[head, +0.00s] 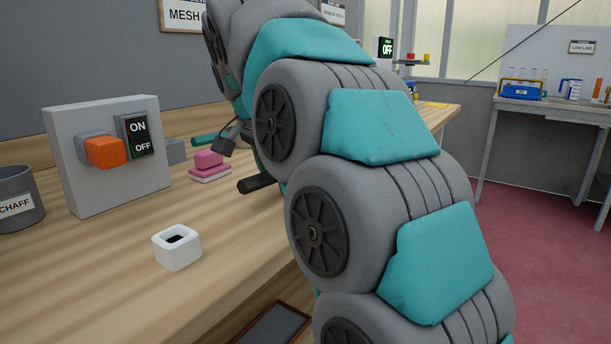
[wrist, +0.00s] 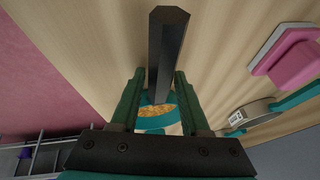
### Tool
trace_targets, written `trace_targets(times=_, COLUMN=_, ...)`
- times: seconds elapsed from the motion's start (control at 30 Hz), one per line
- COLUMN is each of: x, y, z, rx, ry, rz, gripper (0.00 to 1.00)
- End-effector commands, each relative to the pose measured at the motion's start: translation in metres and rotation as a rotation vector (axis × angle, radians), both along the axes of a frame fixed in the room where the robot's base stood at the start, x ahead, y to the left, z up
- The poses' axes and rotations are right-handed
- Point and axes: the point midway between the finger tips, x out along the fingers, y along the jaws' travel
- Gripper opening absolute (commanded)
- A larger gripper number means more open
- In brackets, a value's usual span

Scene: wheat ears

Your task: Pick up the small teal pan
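The small teal pan (wrist: 171,114) shows in the wrist view between my fingers, with golden grain in it. A long dark handle (wrist: 167,50) runs from the top of that view down toward the pan; a dark handle end (head: 257,184) also shows in the head view beside my arm. My gripper (wrist: 160,76) has its two green fingers apart, one on each side of the handle. I cannot tell whether either finger touches it.
A second teal handle (wrist: 298,98) and a labelled round piece (wrist: 250,114) are at the right of the wrist view. A switch box (head: 103,155), white cube holder (head: 177,248) and chaff tub (head: 18,197) stand on the bench (head: 90,270).

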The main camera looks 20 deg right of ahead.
Motion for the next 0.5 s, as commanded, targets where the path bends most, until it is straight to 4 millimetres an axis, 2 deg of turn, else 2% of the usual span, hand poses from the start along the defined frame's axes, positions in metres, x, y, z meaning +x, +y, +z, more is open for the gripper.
trace_targets(times=0.03, x=-0.0001, y=-0.0001, z=0.0001, rx=0.0, ry=0.0, rz=0.0, gripper=0.39)
trace_targets(times=0.37, x=-0.0002, y=-0.0002, z=0.0001, rx=0.0, ry=0.0, rz=0.0, gripper=0.02)
trace_targets(times=0.5, x=-0.0001, y=-0.0001, z=0.0002, rx=0.0, ry=0.0, rz=0.0, gripper=0.0)
